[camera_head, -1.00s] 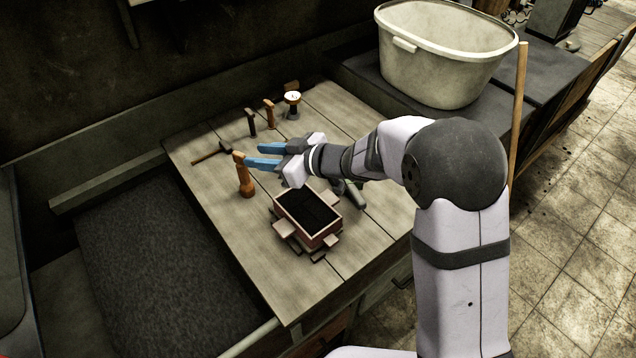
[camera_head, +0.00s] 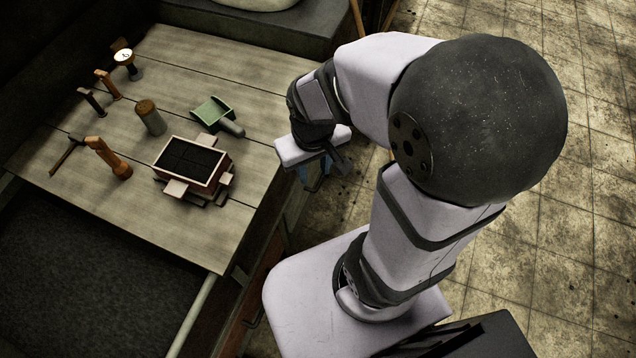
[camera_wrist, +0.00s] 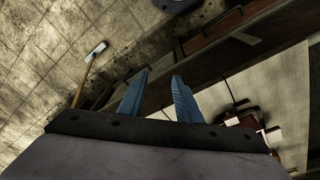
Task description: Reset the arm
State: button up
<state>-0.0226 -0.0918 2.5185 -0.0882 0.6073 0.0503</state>
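My gripper (camera_head: 313,176) hangs past the right edge of the wooden workbench in the head view, pointing down over the floor beside it. Its blue fingers are partly hidden behind its own white body there. In the wrist view the two blue fingers of my gripper (camera_wrist: 158,88) stand apart with nothing between them. My arm is folded in close above my base.
The workbench (camera_head: 205,228) holds a mould box (camera_head: 190,160) of dark sand, a green scoop (camera_head: 212,112), a wooden cylinder (camera_head: 150,117), a brown-handled tool (camera_head: 108,157), a hammer (camera_head: 66,154) and other small tools. The tiled floor (camera_head: 590,220) at right is clear.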

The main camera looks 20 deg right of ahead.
jog(key=shift+g+y, duration=0.3)
jog(key=shift+g, duration=0.3)
jog(key=s, duration=0.4)
jog(key=shift+a, duration=0.35)
dwell(0.3)
